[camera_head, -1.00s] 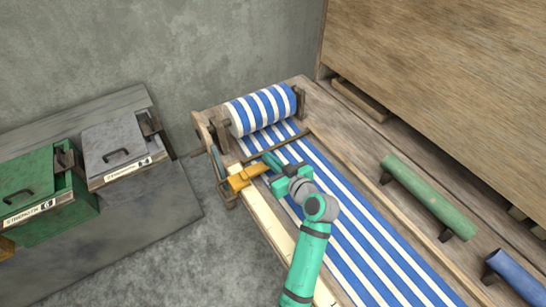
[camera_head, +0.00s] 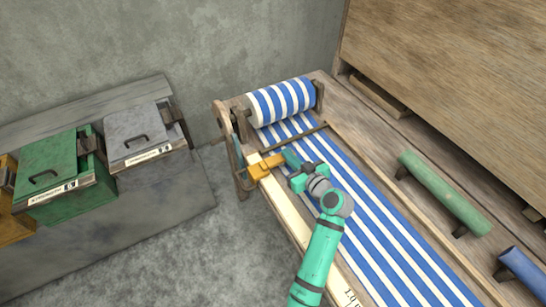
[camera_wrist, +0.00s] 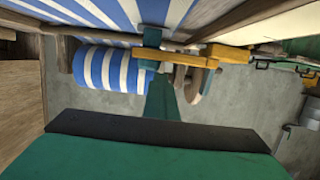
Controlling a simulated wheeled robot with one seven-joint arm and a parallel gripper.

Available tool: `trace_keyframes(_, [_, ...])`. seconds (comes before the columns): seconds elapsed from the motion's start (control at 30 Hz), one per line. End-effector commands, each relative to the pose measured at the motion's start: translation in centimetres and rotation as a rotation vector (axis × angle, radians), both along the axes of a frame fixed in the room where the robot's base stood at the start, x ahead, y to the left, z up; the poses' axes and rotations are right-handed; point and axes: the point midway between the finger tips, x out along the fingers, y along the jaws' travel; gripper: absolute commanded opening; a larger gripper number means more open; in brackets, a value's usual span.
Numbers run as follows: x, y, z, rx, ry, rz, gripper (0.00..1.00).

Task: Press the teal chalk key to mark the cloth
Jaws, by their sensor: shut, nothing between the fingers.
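The teal chalk key (camera_head: 291,158) is a small dark teal block at the end of an orange holder (camera_head: 262,168) on the loom's left rail, over the striped cloth (camera_head: 340,190). In the wrist view the key (camera_wrist: 151,40) shows at the orange bar (camera_wrist: 215,56). My gripper (camera_head: 297,182) is shut and empty, close beside the key over the cloth. In the wrist view my fingers (camera_wrist: 162,95) point at the key and overlap it. I cannot tell whether they touch. The fingertips are small and partly hidden in the head view.
The blue-and-white cloth roll (camera_head: 283,102) lies at the loom's far end. A pale ruled rail (camera_head: 285,208) runs along the left edge. A green roller (camera_head: 443,191) and a blue roller (camera_head: 522,268) are at right. Grey (camera_head: 140,135) and green (camera_head: 60,170) bins stand at left.

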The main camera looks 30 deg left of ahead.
Motion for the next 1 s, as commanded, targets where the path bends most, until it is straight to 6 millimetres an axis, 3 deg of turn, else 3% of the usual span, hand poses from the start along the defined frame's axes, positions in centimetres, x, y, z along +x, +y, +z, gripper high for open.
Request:
trace_keyframes(0.1, [1.5, -1.3, -0.3, -0.002, -0.004, -0.028, 0.00])
trace_keyframes(0.57, [1.7, -1.7, -0.3, -0.004, -0.003, -0.035, 0.00])
trace_keyframes(0.73, [1.7, -1.6, 1.6, -0.002, -0.009, -0.035, 0.00])
trace_keyframes(0.87, [1.6, -1.4, 4.3, 0.001, -0.014, -0.030, 0.00])
trace_keyframes(1.0, [-0.1, -4.2, 4.6, 0.001, -0.007, -0.028, 0.00])
